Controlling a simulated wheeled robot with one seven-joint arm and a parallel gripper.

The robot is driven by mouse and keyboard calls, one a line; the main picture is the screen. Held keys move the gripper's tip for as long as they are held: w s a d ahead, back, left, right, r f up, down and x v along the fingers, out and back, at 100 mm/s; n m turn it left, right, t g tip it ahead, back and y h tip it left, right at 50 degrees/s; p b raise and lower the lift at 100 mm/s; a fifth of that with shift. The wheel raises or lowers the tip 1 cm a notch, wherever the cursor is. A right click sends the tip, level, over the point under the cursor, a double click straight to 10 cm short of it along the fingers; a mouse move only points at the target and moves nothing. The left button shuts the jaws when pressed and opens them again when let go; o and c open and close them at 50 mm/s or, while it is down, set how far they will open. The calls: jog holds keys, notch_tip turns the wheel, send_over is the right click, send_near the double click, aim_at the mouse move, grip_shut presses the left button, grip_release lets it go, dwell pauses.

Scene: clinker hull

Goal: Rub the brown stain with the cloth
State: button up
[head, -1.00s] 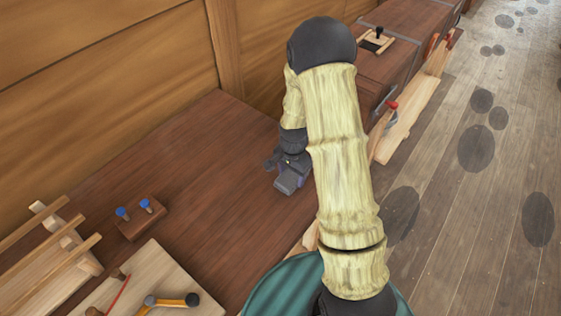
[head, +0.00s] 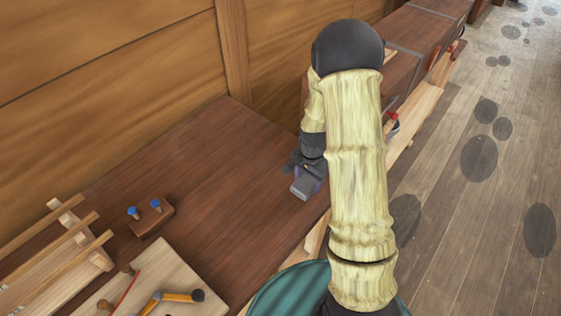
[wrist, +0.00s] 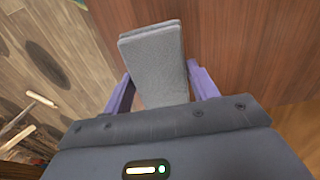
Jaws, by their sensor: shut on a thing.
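My gripper (head: 315,172) is shut on a folded grey cloth (head: 304,187), low over the reddish-brown bench top (head: 215,175). In the wrist view the cloth (wrist: 155,62) sticks out between the two purple fingers. I cannot tell whether the cloth touches the wood. I cannot make out a brown stain in either view; my arm and the cloth hide part of the bench.
A block with two blue-topped pegs (head: 152,220), a wooden rack (head: 70,230) and a pale board (head: 150,270) with tools stand at the left. A plank wall (head: 110,65) backs the bench. Dark chests (head: 425,25) continue beyond. The middle bench is clear.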

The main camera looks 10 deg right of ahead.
jog(key=shift+w+r+p, duration=0.15)
jog(key=shift+r+p, duration=0.95)
jog(key=shift+r, duration=0.7)
jog(key=shift+d, duration=0.1)
jog(key=shift+a, duration=0.2)
jog(key=shift+s+d+f, duration=0.1)
jog(key=shift+s, duration=0.15)
